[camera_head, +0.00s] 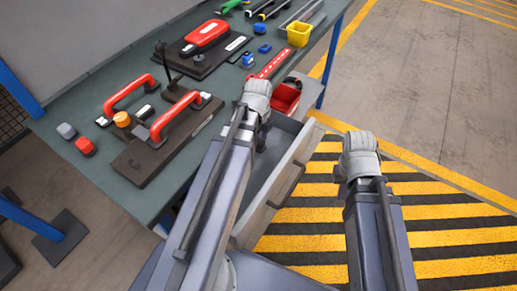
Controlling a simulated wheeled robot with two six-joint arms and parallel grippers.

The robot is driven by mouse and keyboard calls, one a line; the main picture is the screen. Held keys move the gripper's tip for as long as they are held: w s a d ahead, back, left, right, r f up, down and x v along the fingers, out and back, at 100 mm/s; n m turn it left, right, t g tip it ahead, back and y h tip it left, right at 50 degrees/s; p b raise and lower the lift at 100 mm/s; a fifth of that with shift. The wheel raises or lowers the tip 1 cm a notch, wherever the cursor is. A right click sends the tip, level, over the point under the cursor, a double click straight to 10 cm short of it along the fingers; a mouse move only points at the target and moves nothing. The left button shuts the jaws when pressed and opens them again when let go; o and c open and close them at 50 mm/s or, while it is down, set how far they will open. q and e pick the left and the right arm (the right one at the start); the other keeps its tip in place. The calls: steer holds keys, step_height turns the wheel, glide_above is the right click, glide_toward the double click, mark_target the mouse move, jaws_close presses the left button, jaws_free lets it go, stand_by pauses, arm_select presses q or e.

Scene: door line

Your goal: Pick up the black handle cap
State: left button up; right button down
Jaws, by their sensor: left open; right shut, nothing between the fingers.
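I cannot single out a black handle cap with certainty among the small dark parts. My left gripper (263,133) is open above the open drawer, beside the bench's front edge, apart from the handles. My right gripper (359,158) is shut and empty over the striped floor, right of the drawer. Its fingertips are mostly hidden by its pale wrist.
The open drawer (287,172) juts out below a red bin (286,97). A yellow bin (299,34) stands at the far end.

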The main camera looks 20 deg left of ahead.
arm_select(q)
steer(key=c, duration=1.3)
